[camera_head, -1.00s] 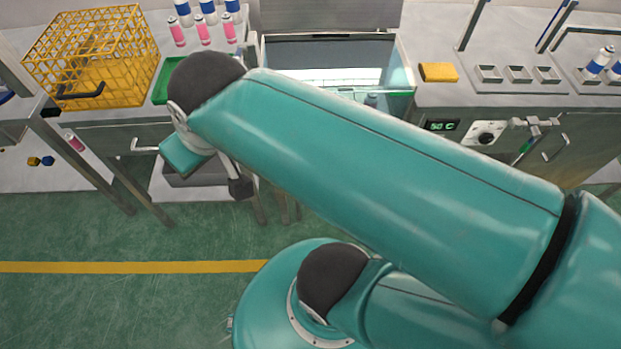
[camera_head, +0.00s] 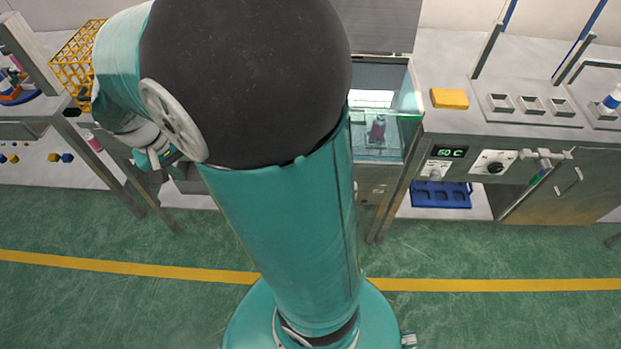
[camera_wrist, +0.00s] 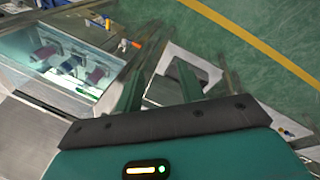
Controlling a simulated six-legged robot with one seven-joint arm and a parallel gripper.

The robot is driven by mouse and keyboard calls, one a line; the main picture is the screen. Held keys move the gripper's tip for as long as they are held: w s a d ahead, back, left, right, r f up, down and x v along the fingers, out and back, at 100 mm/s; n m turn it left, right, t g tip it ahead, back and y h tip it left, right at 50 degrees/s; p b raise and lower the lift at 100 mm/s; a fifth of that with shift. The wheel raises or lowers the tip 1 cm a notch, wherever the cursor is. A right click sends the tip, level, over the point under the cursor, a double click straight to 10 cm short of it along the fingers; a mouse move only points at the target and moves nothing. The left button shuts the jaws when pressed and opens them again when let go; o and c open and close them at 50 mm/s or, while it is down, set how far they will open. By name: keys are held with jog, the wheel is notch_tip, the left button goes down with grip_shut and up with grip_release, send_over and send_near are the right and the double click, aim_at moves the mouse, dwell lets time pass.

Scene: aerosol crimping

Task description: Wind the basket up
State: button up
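A water tank (camera_head: 408,92) with a glass front stands at the back, and a pink can (camera_head: 378,130) shows inside it. In the wrist view, several cans (camera_wrist: 96,75) sit in the tank; I cannot make out a separate basket around them. A yellow wire basket (camera_head: 75,58) stands on the left counter, partly hidden by my arm. A metal crank-like handle (camera_head: 545,155) with a green part is on the front of the right cabinet. My gripper (camera_head: 155,158) is left of the tank, apart from the handle. Its fingers (camera_wrist: 160,88) are spread in the wrist view, with nothing seen held.
A yellow sponge-like block (camera_head: 449,98) and square holders (camera_head: 531,105) are on the right counter. A blue crate (camera_head: 441,195) sits on the low shelf. Green floor with a yellow line (camera_head: 480,285) is clear in front.

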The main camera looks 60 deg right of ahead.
jog(key=s+d+f+m+g+h, duration=0.1)
jog(key=d+f+g+h, duration=0.15)
jog(key=d+f, duration=0.55)
jog(key=s+d+f+m+g+h, duration=0.1)
jog(key=d+f+m+g+h, duration=0.15)
jog(key=f, duration=0.95)
jog(key=d+f+m+g+h, duration=0.1)
jog(key=d+f+g, duration=0.2)
jog(key=d+f, duration=0.55)
jog(key=s+d+f+h, duration=0.35)
jog(key=s+f, duration=0.35)
jog(key=f, duration=0.5)
jog(key=shift+n+g+y, duration=0.35)
jog(key=shift+g, duration=0.05)
jog(key=x, duration=1.3)
jog(key=shift+s+d+r, duration=0.1)
grip_shut()
